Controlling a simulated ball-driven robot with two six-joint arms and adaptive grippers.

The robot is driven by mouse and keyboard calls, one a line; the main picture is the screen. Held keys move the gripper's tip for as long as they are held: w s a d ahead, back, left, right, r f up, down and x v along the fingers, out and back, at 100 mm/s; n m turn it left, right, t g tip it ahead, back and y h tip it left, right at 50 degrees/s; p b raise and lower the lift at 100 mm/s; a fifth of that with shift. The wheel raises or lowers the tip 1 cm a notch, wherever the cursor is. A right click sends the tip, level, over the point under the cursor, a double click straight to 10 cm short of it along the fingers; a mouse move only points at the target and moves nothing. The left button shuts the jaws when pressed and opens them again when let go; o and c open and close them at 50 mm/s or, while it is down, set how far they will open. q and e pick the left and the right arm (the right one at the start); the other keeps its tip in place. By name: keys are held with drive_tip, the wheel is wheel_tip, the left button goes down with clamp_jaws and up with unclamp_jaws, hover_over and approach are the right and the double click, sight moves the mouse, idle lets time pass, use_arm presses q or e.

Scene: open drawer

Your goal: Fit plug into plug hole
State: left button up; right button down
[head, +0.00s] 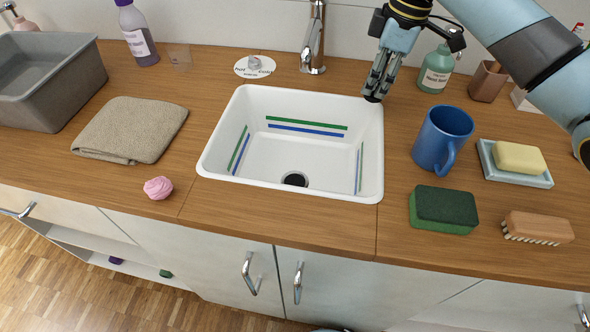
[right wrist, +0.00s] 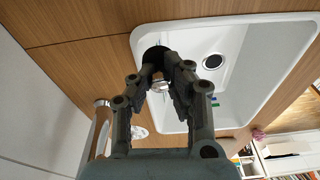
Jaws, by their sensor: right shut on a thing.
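My right gripper (head: 376,88) is shut on a dark round plug (head: 372,98) and holds it at its fingertips, by the back right corner of the white sink (head: 225,148). In the right wrist view the plug (right wrist: 154,51) shows at the fingertips (right wrist: 163,68), near the sink's rim. The plug hole (head: 295,179) is a dark round opening in the sink floor, apart from the plug. It also shows in the right wrist view (right wrist: 213,62), uncovered. My left gripper is not in view.
The tap (head: 314,40) stands behind the sink. A blue mug (head: 440,135), a green sponge (head: 443,210), a soap dish (head: 515,175) and a soap bottle (head: 436,70) stand at the right. A folded towel (head: 130,128) and a grey tub (head: 50,80) lie left. The sink is empty.

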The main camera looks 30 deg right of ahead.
drive_tip(key=a+f+p, duration=0.3)
drive_tip(key=a, duration=0.5)
drive_tip(key=p, duration=0.2)
hover_over(295, 175)
drive_tip(key=s+a, duration=0.1)
drive_tip(key=s, duration=0.1)
wheel_tip(295, 175, down, 3)
wheel_tip(295, 175, down, 10)
drive_tip(key=shift+w+a+r+b, duration=0.1)
drive_tip(key=shift+r+b, duration=0.15)
drive_tip(key=shift+b, duration=0.45)
drive_tip(key=shift+f, duration=0.15)
drive_tip(key=c, duration=1.3)
unclamp_jaws()
drive_tip(key=shift+c, duration=0.2)
drive_tip(key=shift+r, duration=0.4)
wheel_tip(295, 175, up, 11)
drive_tip(key=d+p, duration=0.1)
drive_tip(key=p, duration=0.1)
drive_tip(key=shift+s+d+r, duration=0.2)
drive_tip(key=shift+s+d, duration=0.05)
drive_tip(key=shift+s, duration=0.2)
drive_tip(key=shift+r, duration=0.1)
